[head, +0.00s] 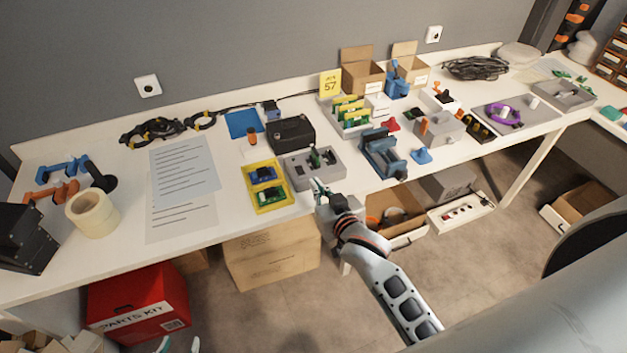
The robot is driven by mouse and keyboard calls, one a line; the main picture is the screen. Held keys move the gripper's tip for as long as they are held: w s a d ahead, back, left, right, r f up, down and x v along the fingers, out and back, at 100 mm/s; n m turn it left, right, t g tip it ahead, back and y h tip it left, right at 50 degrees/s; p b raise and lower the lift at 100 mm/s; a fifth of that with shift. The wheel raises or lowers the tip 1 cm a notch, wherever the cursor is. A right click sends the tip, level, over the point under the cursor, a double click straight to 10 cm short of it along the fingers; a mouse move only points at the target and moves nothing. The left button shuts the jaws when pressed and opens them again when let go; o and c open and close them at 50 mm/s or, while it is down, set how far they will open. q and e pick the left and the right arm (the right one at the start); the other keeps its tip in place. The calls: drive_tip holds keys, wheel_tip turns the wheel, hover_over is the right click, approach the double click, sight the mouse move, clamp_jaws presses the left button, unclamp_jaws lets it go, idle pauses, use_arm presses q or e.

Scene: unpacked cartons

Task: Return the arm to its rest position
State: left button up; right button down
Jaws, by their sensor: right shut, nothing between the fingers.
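My right arm comes in from the lower right, and its gripper (320,188) is at the front edge of the white workbench (215,230). The fingers are shut and empty, just in front of a grey fixture tray (299,181) holding small parts. I cannot tell whether the fingertips touch the bench. Of my left gripper (180,346), only two fingertips show at the bottom edge, low and in front of the bench. They are apart with nothing visible between them; the rest is out of view.
A yellow tray with boards (250,200), a black box (291,133) and a blue vise (381,155) stand near my right gripper. A tape roll (92,214) is at the left. Below are a red parts kit (138,300), a cardboard carton (270,258) and an open carton (396,205).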

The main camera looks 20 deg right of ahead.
use_arm(q)
drive_tip(key=shift+s+f, duration=0.2)
drive_tip(key=shift+s, duration=0.15)
use_arm(e)
drive_tip(key=shift+s, duration=0.1)
drive_tip(key=s+f+n+g, duration=0.2)
drive_tip(key=s+f, duration=0.7)
drive_tip(key=s, duration=0.2)
drive_tip(key=s+d+f+n+g+y, duration=0.1)
drive_tip(key=s+f+g, duration=0.1)
drive_tip(key=s+f, duration=0.7)
drive_tip(key=s, duration=0.2)
drive_tip(key=shift+s+d+n, duration=0.25)
drive_tip(key=shift+s+n, duration=0.05)
drive_tip(key=shift+n, duration=0.1)
use_arm(q)
drive_tip(key=shift+a, duration=0.1)
drive_tip(key=shift+d, duration=0.2)
